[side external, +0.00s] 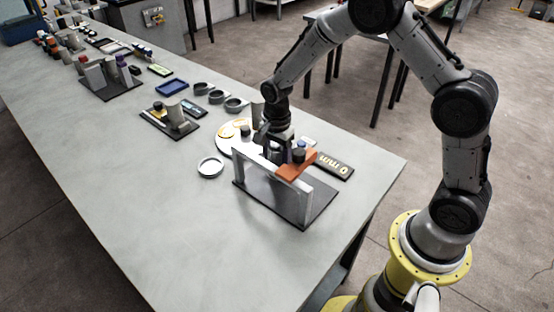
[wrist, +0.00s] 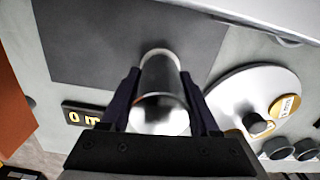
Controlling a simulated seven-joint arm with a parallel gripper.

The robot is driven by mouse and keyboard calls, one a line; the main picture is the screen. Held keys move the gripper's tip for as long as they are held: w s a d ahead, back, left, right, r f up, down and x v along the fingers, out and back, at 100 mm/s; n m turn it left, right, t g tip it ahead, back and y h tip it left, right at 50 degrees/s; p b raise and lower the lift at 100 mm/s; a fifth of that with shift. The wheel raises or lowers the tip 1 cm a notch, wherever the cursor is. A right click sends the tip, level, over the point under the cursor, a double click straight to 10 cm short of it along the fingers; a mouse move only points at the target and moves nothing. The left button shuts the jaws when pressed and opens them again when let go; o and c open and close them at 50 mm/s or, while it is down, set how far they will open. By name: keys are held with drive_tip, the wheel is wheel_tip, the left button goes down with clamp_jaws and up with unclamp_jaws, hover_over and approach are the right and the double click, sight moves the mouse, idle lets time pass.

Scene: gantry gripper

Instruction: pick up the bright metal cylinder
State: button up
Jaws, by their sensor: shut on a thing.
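The bright metal cylinder (wrist: 160,115) sits between the two dark fingers of my gripper (wrist: 160,85) in the wrist view, with a finger against each side. Its near end shines brightly and its far end is darker. In the side view my gripper (side external: 270,138) is at the gantry frame (side external: 262,157), close to its pale crossbeam. The cylinder cannot be made out there. The gantry's dark base plate (side external: 262,193) shows below the beam, and a dark plate (wrist: 100,40) lies behind the cylinder in the wrist view. I cannot tell whether the cylinder touches it.
An orange block (side external: 297,165) sits at the gantry's right end. Several fixtures stand farther along the table. The table's front left is clear.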

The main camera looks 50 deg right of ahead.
clamp_jaws()
drive_tip(key=shift+r, duration=0.1)
